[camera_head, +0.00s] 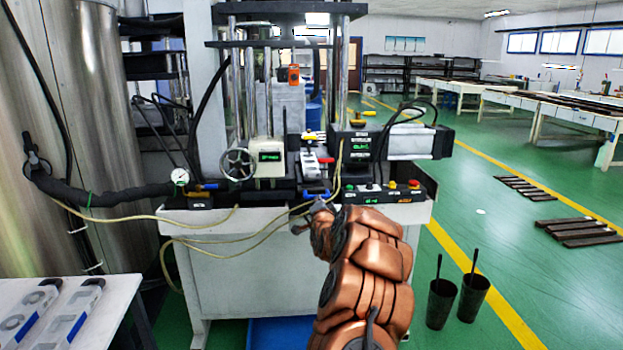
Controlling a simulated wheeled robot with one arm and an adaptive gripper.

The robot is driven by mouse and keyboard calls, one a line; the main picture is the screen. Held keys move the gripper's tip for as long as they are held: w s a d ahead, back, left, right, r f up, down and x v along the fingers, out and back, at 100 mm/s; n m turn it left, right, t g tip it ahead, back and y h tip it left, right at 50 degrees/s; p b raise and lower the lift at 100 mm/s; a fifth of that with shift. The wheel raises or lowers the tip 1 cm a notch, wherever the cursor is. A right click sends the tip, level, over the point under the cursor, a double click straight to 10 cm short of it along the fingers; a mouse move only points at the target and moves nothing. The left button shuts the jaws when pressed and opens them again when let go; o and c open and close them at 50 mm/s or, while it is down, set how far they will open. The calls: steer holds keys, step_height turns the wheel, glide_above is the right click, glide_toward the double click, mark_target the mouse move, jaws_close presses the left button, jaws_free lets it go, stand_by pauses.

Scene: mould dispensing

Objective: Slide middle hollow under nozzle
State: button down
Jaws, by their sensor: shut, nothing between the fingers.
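A pale mould (312,168) lies lengthwise on the machine's bed, with a blue piece at its near end. Its hollows are too small to tell apart from here. The nozzle is not clearly visible; it may be among the small parts above the mould. My gripper (308,213) is shut and empty at the front edge of the machine, just below the mould's near end in the picture. Whether it touches the mould I cannot tell. My copper-coloured arm reaches up from the bottom of the view.
Upright metal columns and a black control box (357,150) flank the mould. Yellow hoses (215,245) hang across the machine's front. A white table (118,300) at lower left holds two more moulds (75,312). Two black buckets (440,303) stand on the floor at right.

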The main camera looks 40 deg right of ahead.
steer(key=shift+b+x, duration=0.45)
steer(key=shift+x, duration=0.5)
stand_by(1.2)
steer(key=b+v, duration=0.2)
steer(key=v, duration=0.5)
stand_by(0.5)
